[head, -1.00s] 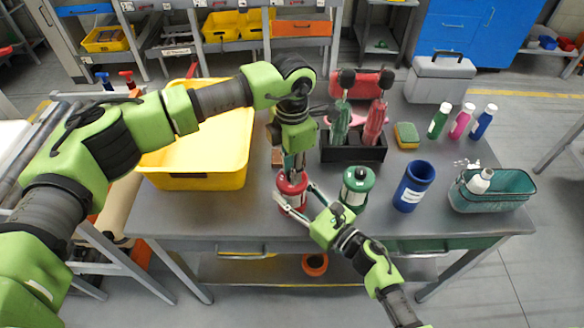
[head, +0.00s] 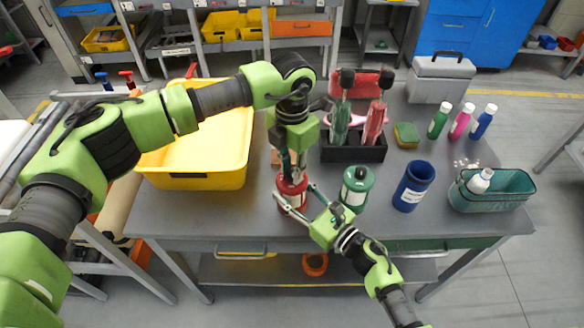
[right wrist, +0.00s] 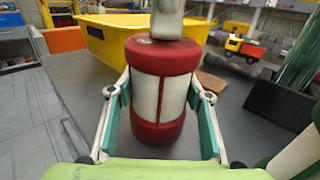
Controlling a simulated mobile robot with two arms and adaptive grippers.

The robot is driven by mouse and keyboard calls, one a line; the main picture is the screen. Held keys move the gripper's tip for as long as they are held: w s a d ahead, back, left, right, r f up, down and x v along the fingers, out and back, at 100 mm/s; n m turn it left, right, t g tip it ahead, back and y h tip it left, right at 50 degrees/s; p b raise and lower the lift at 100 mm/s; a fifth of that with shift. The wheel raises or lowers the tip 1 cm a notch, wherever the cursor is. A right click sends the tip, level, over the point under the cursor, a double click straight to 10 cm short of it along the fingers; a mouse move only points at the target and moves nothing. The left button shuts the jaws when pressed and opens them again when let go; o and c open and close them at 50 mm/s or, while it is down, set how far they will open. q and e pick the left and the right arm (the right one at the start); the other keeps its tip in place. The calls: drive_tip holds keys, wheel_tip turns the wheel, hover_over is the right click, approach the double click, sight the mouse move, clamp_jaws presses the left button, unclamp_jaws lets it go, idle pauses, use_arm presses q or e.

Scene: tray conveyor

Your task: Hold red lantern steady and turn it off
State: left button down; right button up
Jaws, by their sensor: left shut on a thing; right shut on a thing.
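The red lantern (head: 292,192) stands upright on the grey table, left of a green lantern (head: 356,186). In the right wrist view the red lantern (right wrist: 160,92) has a red top and base, a pale middle and a grey cylindrical piece on top. My left gripper (head: 292,172) comes from above and is shut on the lantern's top; its fingertips are partly hidden. My right gripper (head: 294,204) is shut on the lantern's body from the front right, one finger on each side (right wrist: 160,125).
A yellow bin (head: 200,182) stands at left. A black holder (head: 352,153) with tools is behind the lanterns. The table's front edge is close.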

drive_tip(key=shift+a, duration=0.1)
use_arm(q)
drive_tip(key=c, duration=1.8)
unclamp_jaws()
drive_tip(key=shift+r, duration=0.1)
wheel_tip(320, 180, up, 12)
drive_tip(key=shift+f, duration=0.1)
use_arm(e)
drive_tip(key=o, duration=1.4)
